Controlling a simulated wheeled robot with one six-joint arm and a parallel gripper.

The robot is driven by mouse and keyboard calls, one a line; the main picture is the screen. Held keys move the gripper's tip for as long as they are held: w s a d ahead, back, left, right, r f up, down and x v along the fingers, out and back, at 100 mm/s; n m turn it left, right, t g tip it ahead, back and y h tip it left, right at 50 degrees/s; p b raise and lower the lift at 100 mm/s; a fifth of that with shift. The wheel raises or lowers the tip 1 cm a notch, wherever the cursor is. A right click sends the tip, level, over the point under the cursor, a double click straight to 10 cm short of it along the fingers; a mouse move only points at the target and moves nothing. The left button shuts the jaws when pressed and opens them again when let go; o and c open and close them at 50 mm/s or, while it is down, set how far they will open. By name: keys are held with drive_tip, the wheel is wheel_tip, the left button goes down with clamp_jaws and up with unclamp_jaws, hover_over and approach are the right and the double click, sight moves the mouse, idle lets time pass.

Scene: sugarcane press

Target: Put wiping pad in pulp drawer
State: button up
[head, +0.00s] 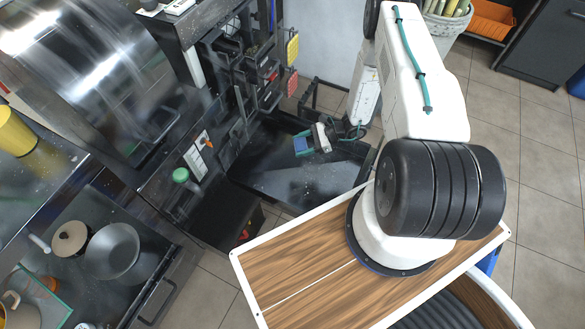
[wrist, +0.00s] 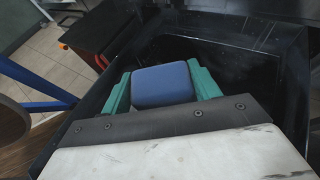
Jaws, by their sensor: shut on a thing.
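The wiping pad (wrist: 162,84) is a blue, rounded block. My gripper (wrist: 160,90) has green fingers and is shut on it, one finger on each side. In the head view the pad (head: 301,145) and my gripper (head: 304,144) show small, over the open black drawer (head: 300,185) low on the press. The drawer's dark inside also shows around the pad in the wrist view (wrist: 235,62). I cannot tell whether the pad touches the drawer floor.
The black press frame with hanging tools (head: 265,75) stands behind the drawer. A dark counter with a pan (head: 112,250) is at the left. A wood-topped surface (head: 300,275) lies in front. Tiled floor (head: 540,150) is open at the right.

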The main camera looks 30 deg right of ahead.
drive_tip(key=s+a+f+n+g, duration=0.2)
drive_tip(key=s+a+f, duration=0.2)
drive_tip(key=a+f, duration=0.4)
hover_over(286, 188)
wheel_tip(286, 188, down, 5)
drive_tip(key=shift+s+a+r, duration=0.1)
drive_tip(key=shift+r, duration=0.05)
drive_tip(key=shift+f, duration=2.4)
drive_tip(key=o, duration=1)
drive_tip(key=shift+f, duration=0.15)
